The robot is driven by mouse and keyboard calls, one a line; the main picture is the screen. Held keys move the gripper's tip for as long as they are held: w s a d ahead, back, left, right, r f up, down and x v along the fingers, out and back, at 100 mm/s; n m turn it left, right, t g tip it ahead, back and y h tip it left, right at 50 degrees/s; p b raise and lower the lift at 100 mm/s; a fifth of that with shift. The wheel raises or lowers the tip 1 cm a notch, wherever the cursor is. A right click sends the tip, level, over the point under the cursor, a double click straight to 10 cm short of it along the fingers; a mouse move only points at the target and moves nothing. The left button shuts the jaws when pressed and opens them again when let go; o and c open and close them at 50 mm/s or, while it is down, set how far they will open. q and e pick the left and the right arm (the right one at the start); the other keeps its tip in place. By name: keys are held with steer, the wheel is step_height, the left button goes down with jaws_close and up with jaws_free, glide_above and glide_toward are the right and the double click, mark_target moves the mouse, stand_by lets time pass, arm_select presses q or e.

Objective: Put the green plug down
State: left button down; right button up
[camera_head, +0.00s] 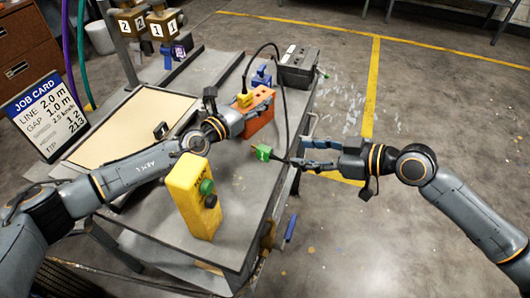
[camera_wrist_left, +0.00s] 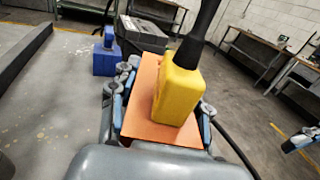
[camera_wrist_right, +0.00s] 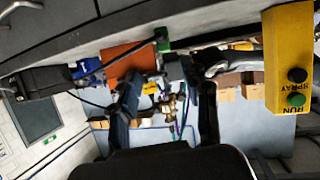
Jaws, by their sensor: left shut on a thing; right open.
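The green plug (camera_head: 263,152) is on the grey cart top (camera_head: 228,172), near its right edge, with a dark cord at its right side. It also shows in the right wrist view (camera_wrist_right: 162,40), ahead of the fingers. My right gripper (camera_head: 304,153) is open and empty, just right of the plug, apart from it. My left gripper (camera_head: 238,118) is shut on the orange block (camera_head: 262,112); its fingers are on the block's two sides in the left wrist view (camera_wrist_left: 148,75). The yellow plug (camera_wrist_left: 178,92) stands in the orange block.
A blue plug (camera_head: 261,76) and a black battery (camera_head: 299,66) are at the cart's far end. A yellow control box (camera_head: 193,197) with a green button stands near the front. A beige panel (camera_head: 130,130) lies at left. Dark cords loop over the block.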

mark_target(271, 153)
steer(key=shift+m, duration=0.3)
steer(key=x, duration=0.6)
steer(key=shift+s+a+r, duration=0.1)
steer(key=shift+s+r, duration=0.05)
steer(key=shift+s, duration=0.05)
steer(key=shift+f+x, duration=0.2)
steer(key=shift+x, duration=1.3)
steer(key=shift+f+x, duration=0.2)
steer(key=shift+x, duration=1.35)
steer(key=shift+s, duration=0.2)
steer(key=shift+c, duration=0.4)
jaws_close()
